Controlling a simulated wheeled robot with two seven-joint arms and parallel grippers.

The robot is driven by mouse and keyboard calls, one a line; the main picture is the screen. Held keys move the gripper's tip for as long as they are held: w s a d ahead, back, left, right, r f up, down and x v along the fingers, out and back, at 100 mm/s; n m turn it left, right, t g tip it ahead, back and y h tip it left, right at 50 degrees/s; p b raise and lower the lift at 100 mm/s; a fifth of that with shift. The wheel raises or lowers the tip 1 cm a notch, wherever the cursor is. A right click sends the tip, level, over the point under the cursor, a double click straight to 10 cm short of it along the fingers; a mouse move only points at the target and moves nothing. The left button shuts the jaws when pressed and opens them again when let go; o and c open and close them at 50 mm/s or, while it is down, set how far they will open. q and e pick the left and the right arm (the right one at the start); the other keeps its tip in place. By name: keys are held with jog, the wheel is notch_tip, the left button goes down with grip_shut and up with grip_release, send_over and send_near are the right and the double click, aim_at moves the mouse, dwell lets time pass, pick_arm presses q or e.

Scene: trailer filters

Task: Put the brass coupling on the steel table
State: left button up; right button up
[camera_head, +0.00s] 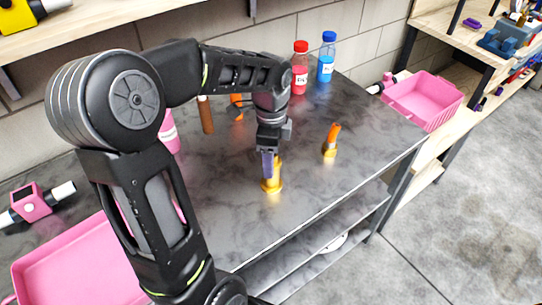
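A gold-coloured brass coupling (271,187) is over the middle of the dark steel table (322,210), close to its front edge. It looks upright, with a wide base and a narrower upper part. Its base appears to be at the table top, but I cannot tell whether it touches. My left gripper (269,163) points straight down at the coupling, its fingers at the upper part. The fingers overlap and hide part of the coupling, so their grip is unclear. My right gripper is not in view.
A brass piece with an orange handle (331,143) stands to the right. Red (299,74) and blue (326,63) bottles stand at the back. Pink bins lie at left (75,268) and right (425,97). The table's right part is clear.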

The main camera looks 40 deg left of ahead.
pick_arm(q)
jog(key=shift+o, duration=0.5)
jog(key=shift+w+r, duration=0.1)
jog(key=shift+r, duration=0.5)
notch_tip(320, 180, up, 11)
jog(key=shift+a, duration=0.1)
